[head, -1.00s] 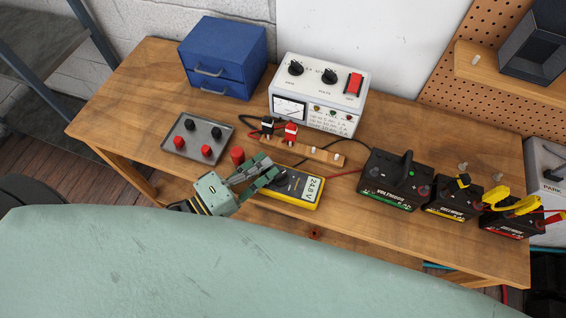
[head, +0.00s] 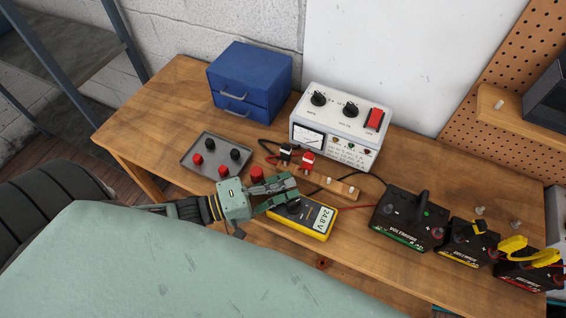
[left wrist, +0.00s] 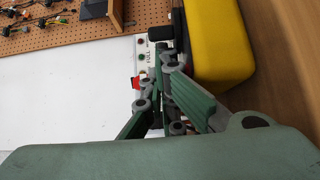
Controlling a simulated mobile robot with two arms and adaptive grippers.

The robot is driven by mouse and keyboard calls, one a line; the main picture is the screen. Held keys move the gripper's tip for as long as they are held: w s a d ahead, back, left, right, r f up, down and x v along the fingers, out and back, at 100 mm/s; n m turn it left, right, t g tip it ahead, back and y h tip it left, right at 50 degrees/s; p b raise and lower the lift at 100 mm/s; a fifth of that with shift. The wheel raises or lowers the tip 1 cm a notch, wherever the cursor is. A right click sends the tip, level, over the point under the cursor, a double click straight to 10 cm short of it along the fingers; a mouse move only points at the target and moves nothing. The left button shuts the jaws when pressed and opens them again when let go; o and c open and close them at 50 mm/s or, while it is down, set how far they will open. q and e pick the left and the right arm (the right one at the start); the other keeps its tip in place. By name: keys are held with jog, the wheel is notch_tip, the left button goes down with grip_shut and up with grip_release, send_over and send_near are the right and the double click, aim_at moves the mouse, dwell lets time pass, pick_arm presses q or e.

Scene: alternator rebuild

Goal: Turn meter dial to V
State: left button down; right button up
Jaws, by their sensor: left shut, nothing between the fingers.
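The yellow meter (head: 316,229) lies face up near the front edge of the wooden bench, its display reading 24.8 V. My left gripper (head: 293,192) is shut and empty over the dial end of the meter. Its fingers cover part of the dark face, so the dial's setting cannot be read. In the left wrist view the yellow meter body (left wrist: 222,45) shows just beyond and right of the gripper's fingers (left wrist: 163,60). I cannot tell whether the fingers touch the dial. My right gripper is not in view.
A power supply (head: 342,128), a blue drawer box (head: 247,75) and a grey tray (head: 190,160) with knobs stand behind. Red and black plugs (head: 307,160) sit in a wooden strip near the meter. Dark batteries (head: 405,215) stand right. A red cylinder (head: 257,173) is close to my gripper.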

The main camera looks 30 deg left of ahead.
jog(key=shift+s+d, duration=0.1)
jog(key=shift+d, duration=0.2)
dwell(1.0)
pick_arm(q)
jog(key=shift+s+f, duration=0.1)
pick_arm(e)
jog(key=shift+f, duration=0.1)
